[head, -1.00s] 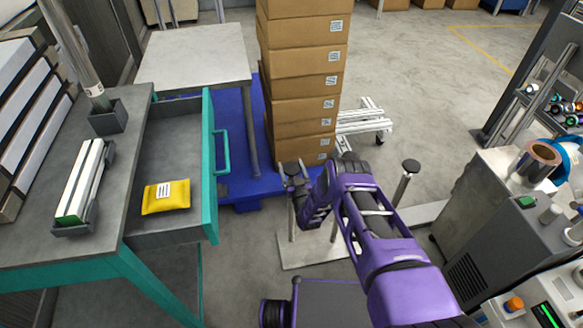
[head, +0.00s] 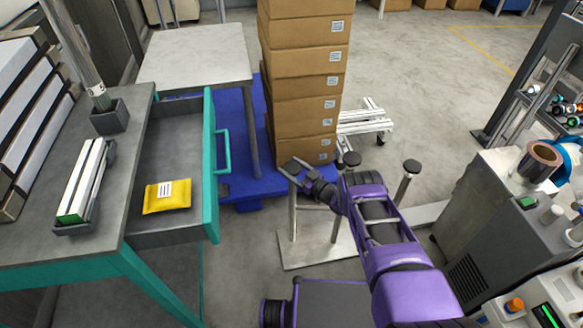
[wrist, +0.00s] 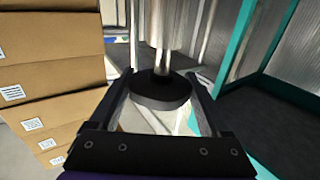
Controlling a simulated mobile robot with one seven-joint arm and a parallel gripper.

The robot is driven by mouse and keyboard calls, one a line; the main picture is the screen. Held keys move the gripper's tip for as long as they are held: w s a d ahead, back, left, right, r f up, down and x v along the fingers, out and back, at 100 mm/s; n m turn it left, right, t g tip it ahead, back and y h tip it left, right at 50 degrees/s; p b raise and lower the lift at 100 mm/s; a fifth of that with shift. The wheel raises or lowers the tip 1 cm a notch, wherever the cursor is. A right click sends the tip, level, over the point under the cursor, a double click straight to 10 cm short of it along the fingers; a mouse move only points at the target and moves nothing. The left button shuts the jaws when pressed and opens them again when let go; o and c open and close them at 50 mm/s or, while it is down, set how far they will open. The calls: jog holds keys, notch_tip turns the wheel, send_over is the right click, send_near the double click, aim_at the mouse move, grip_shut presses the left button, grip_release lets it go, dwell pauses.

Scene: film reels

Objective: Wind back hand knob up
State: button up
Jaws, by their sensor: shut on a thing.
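A metal stand (head: 300,258) on the floor carries upright posts with dark round knobs. My gripper (head: 290,166) is at the top of its left post (head: 293,218), and my arm reaches there from the right. In the wrist view, a black knob (wrist: 162,95) sits between my two fingers, which are shut on it from both sides. A metal post (wrist: 168,35) runs from the knob to the top of that view. Two other dark knobs (head: 348,159) (head: 412,166) stand free to the right. In the head view my gripper hides most of the held knob.
A stack of cardboard boxes (head: 306,65) stands on a blue pallet (head: 235,190) just behind the stand. A teal desk's open drawer (head: 208,175) holds a yellow packet (head: 167,196) at left. Grey machinery (head: 490,225) stands at right. Bare floor lies beyond the boxes.

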jog(key=shift+s+f, duration=0.15)
jog(key=shift+f, duration=0.2)
jog(key=o, duration=1)
jog(key=shift+o, duration=1)
jog(key=shift+r, duration=0.15)
jog(key=shift+d, duration=0.15)
jog(key=shift+s+d, duration=0.15)
jog(key=shift+d, duration=0.1)
jog(key=p+v, duration=0.2)
jog(key=v, duration=1.4)
jog(key=shift+s+d+p, duration=0.2)
jog(key=shift+s+p, duration=0.05)
jog(key=shift+p, duration=0.15)
